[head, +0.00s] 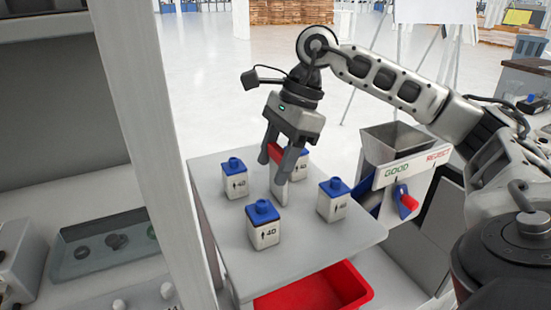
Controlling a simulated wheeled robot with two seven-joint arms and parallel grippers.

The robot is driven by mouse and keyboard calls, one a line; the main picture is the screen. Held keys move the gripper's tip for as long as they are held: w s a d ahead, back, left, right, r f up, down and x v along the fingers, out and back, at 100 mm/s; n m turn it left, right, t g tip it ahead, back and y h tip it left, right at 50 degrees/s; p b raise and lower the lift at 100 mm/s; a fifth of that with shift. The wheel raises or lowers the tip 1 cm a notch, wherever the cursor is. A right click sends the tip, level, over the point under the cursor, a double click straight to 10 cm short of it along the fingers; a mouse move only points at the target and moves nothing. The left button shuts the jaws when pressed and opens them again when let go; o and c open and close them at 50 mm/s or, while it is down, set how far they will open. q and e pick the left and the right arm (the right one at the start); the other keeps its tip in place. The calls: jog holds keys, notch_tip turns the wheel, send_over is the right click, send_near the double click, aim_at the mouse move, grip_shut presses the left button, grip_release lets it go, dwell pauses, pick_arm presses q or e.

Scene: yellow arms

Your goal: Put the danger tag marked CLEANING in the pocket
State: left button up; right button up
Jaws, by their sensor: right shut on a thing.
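My right gripper (277,158) is above the middle of the small grey table, pointing down. No pocket can be made out in this view. My left gripper is not in view.
Several blue-capped white containers stand around the gripper, one at the front (263,232), on the grey table (310,255). A red bin (315,290) sits below. A hopper with a GOOD and REJECT sign (410,168) stands right. A pale post (150,140) and shelving are left.

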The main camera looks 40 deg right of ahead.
jog(key=shift+f, duration=0.25)
jog(key=o, duration=0.9)
jog(key=shift+r, duration=0.1)
jog(key=shift+o, duration=0.2)
jog(key=shift+r, duration=0.1)
